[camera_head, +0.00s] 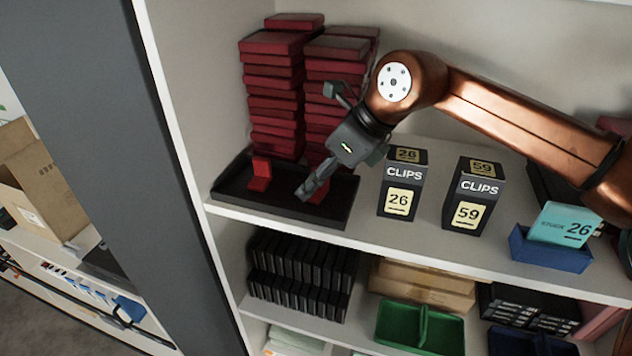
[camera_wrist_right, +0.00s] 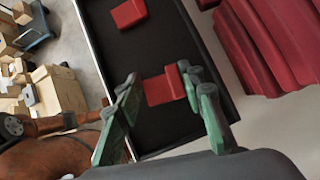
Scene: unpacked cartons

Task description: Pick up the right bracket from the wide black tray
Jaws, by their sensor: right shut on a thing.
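The wide black tray (camera_head: 232,190) stands on the upper shelf. A red bracket, the left one (camera_head: 260,174), rests free in it and also shows in the wrist view (camera_wrist_right: 129,13). The right bracket (camera_head: 319,190) is red too and sits in the right part of the tray, partly hidden by my right gripper (camera_head: 308,188). In the wrist view my right gripper (camera_wrist_right: 158,86) has its green-grey fingers on either side of the right bracket (camera_wrist_right: 160,89), shut on it. The bracket appears still at the tray floor. My left gripper is out of view.
Tall stacks of red boxes (camera_head: 275,95) rise right behind the tray. Two black clips boxes, 26 (camera_head: 399,200) and 59 (camera_head: 467,213), stand to its right. A blue bin (camera_head: 547,250) holds a teal box. The grey shelf side wall (camera_head: 180,100) is close on the left.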

